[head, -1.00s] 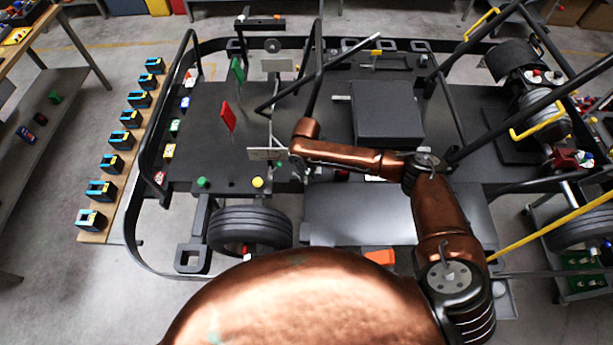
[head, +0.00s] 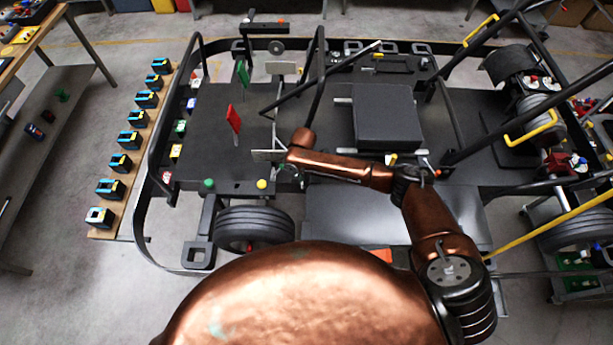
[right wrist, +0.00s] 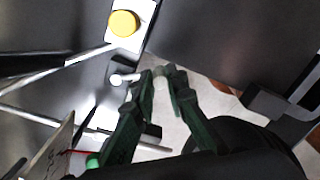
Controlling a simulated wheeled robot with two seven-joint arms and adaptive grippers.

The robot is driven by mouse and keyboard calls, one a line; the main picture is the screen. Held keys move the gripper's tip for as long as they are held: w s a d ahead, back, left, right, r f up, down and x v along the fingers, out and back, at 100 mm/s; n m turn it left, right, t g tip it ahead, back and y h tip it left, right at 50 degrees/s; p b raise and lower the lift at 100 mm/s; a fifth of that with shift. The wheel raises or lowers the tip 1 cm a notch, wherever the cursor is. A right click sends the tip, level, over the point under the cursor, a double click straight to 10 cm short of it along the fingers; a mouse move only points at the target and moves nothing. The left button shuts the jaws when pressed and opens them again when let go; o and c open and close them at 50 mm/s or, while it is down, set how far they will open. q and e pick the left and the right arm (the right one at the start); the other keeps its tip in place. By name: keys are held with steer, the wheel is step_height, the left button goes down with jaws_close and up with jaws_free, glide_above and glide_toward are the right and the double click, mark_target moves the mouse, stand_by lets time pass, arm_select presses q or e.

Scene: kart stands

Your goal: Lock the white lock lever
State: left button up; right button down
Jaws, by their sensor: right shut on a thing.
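In the head view my right gripper (head: 287,170) is small and partly hidden by the wrist, low over the kart's front deck (head: 195,150). The lever cannot be made out there. My left gripper is not in view.
A yellow button (right wrist: 124,23) is close to the fingers and shows in the head view (head: 261,184). A green knob (head: 208,184), a red flag plate (head: 233,118) and black frame bars (head: 316,80) stand around the gripper. A wheel (head: 253,228) is below the deck.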

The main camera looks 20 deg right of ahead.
steer(key=shift+a+m+p, duration=0.8)
steer(key=shift+m+p, duration=0.1)
steer(key=shift+m, duration=0.55)
steer(key=shift+a+m+p, duration=0.8)
steer(key=shift+m+p, duration=0.05)
steer(key=shift+m, duration=0.6)
steer(key=c, duration=1.9)
jaws_free()
steer(key=shift+c, duration=0.2)
step_height(320, 180, up, 12)
